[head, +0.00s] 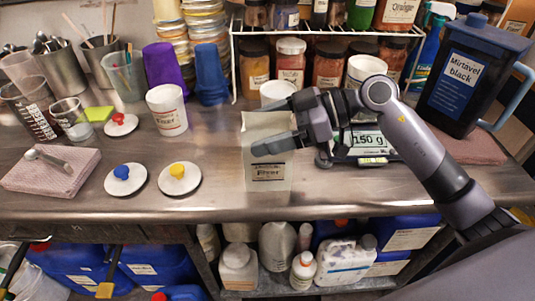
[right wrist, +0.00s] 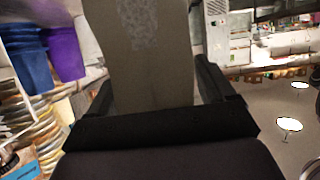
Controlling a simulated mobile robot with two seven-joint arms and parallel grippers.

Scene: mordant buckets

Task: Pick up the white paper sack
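The white paper sack (head: 268,183) stands upright at the middle of the steel counter, its printed label facing me. My right gripper (head: 278,126) reaches in from the right with its fingers around the sack, one finger across its front, the other at its back near the top. In the right wrist view the sack (right wrist: 150,50) fills the space between the two fingers. The fingers lie very close to its sides, and I cannot tell whether they press on it. I see no clear gap under the sack. My left gripper is not in view.
A white tub (head: 167,110) and lids with blue (head: 123,179) and yellow (head: 180,178) knobs lie left of the sack. A scale (head: 365,146) reading 150 g and a dark jug (head: 470,80) are on the right. A wire rack (head: 236,60) with jars stands behind.

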